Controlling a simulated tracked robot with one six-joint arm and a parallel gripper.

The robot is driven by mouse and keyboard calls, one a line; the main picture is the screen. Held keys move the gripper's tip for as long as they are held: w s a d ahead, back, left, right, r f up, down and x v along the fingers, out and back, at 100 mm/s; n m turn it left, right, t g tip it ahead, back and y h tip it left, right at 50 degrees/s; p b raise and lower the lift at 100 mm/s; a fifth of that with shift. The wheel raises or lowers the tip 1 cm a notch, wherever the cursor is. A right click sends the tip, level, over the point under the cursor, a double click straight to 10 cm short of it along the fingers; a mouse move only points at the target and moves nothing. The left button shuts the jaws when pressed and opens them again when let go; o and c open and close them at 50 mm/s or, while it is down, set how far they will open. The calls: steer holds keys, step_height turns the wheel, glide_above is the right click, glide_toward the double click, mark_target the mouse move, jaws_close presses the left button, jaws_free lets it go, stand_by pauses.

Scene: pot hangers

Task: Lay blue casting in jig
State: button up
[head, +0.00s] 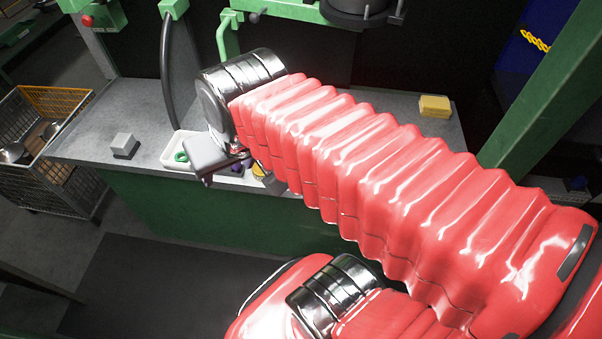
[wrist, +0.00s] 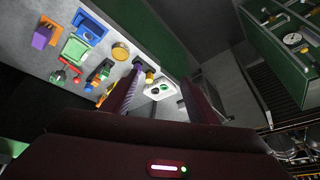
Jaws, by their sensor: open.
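A blue piece (wrist: 90,24) with a raised frame shape lies on the grey bench in the wrist view, at upper left. I cannot tell whether it is the casting or part of the jig. A green piece (wrist: 75,48) is right beside it. No blue casting shows clearly in the head view, where my arm hides much of the bench.
The white tray holds a green ring (head: 182,156). A grey block (head: 123,144) stands left of it; a yellow block (head: 434,106) lies at the bench's right. A purple block (wrist: 43,36) and a yellow round piece (wrist: 120,51) are on the bench. A wire cart (head: 45,150) stands at left.

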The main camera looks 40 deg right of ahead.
steer(key=d+f+m+g, duration=0.2)
steer(key=d+f+m, duration=0.2)
steer(key=d+m, duration=0.7)
steer(key=d+f+m+g+y, duration=0.1)
steer(key=d+f+m, duration=0.3)
steer(key=d+m, duration=0.7)
steer(key=m+g, duration=0.1)
steer(key=m, duration=0.3)
steer(key=shift+w, duration=0.2)
steer(key=shift+a+f, duration=0.1)
steer(key=shift+w+a+f, duration=0.1)
steer(key=shift+w+f, duration=0.05)
steer(key=shift+f, duration=1.25)
steer(key=shift+w+a+f, duration=0.1)
steer(key=shift+w+f, duration=0.05)
steer(key=shift+f, duration=1.3)
steer(key=shift+w+a+f, duration=0.1)
steer(key=shift+w+f, duration=0.05)
steer(key=shift+f, duration=1.25)
steer(key=shift+w+a+f, duration=0.1)
steer(key=shift+w+f, duration=0.05)
steer(key=shift+f, duration=1.15)
steer(key=shift+w+a+f, duration=0.1)
steer(key=shift+w+f, duration=0.05)
steer(key=shift+f, duration=1.15)
steer(key=shift+c, duration=0.3)
